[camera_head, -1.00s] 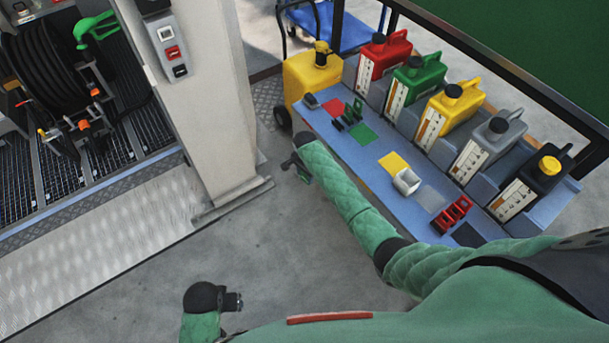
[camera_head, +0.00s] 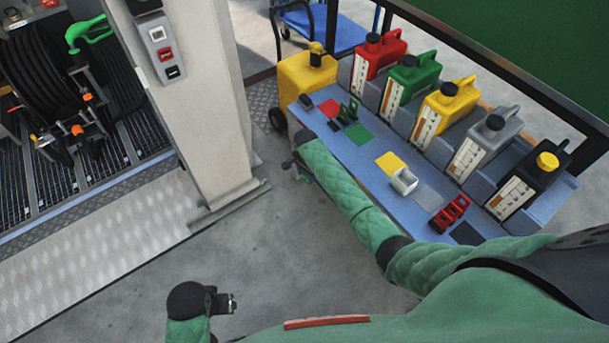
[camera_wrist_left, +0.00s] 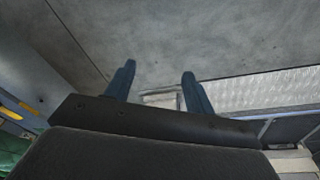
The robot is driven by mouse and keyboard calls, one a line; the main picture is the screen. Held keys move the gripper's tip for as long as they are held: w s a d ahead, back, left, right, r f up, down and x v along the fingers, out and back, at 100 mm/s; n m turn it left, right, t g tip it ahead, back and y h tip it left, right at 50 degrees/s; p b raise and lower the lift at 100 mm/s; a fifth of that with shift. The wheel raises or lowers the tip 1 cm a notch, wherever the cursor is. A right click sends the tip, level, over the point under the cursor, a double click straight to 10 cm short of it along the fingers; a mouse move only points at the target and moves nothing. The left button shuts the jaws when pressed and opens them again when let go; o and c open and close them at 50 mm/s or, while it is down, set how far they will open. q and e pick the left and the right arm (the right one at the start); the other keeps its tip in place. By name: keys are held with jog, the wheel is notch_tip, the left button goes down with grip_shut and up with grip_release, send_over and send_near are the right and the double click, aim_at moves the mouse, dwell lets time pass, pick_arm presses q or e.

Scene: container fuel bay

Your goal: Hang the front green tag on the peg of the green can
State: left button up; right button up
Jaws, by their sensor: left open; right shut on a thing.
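The green can (camera_head: 411,78) stands upright in the row on the blue bench, between the red and yellow cans; I cannot make out its peg. Upright green pieces (camera_head: 348,111), perhaps tags in a holder, stand near the green mat (camera_head: 358,133). My right gripper (camera_head: 293,165) is off the bench's left edge, apart from the green can. My left gripper (camera_head: 232,303) is low over the floor, away from the bench. In the left wrist view its two fingers (camera_wrist_left: 158,80) are apart with nothing between them.
Red (camera_head: 378,56), yellow (camera_head: 446,106), grey (camera_head: 487,138) and black (camera_head: 530,182) cans share the bench (camera_head: 350,165). A white holder (camera_head: 404,181) and a red holder (camera_head: 450,213) stand along its front. A pale column (camera_head: 200,110) rises at left; open floor lies between.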

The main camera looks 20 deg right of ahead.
pick_arm(q)
jog(key=shift+t+h, duration=0.3)
jog(key=r+b, duration=0.1)
jog(key=d+r, duration=0.1)
jog(key=s+r+b, duration=0.1)
jog(key=shift+d+r+b, duration=0.25)
jog(key=shift+r+b, duration=0.1)
pick_arm(e)
jog(key=d, duration=0.1)
jog(key=w+d, duration=0.1)
jog(key=d, duration=0.1)
jog(key=shift+w+d+f, duration=0.1)
jog(key=shift+d+f, duration=0.05)
jog(key=shift+f, duration=0.05)
pick_arm(q)
jog(key=shift+a, duration=0.1)
jog(key=shift+r+p, duration=0.4)
jog(key=shift+r, duration=0.1)
pick_arm(e)
jog(key=shift+w+d, duration=0.1)
jog(key=shift+d, duration=0.2)
pick_arm(q)
jog(key=shift+w+f, duration=0.1)
jog(key=shift+r+p, duration=0.5)
jog(key=shift+r, duration=0.05)
pick_arm(e)
jog(key=shift+d, duration=0.15)
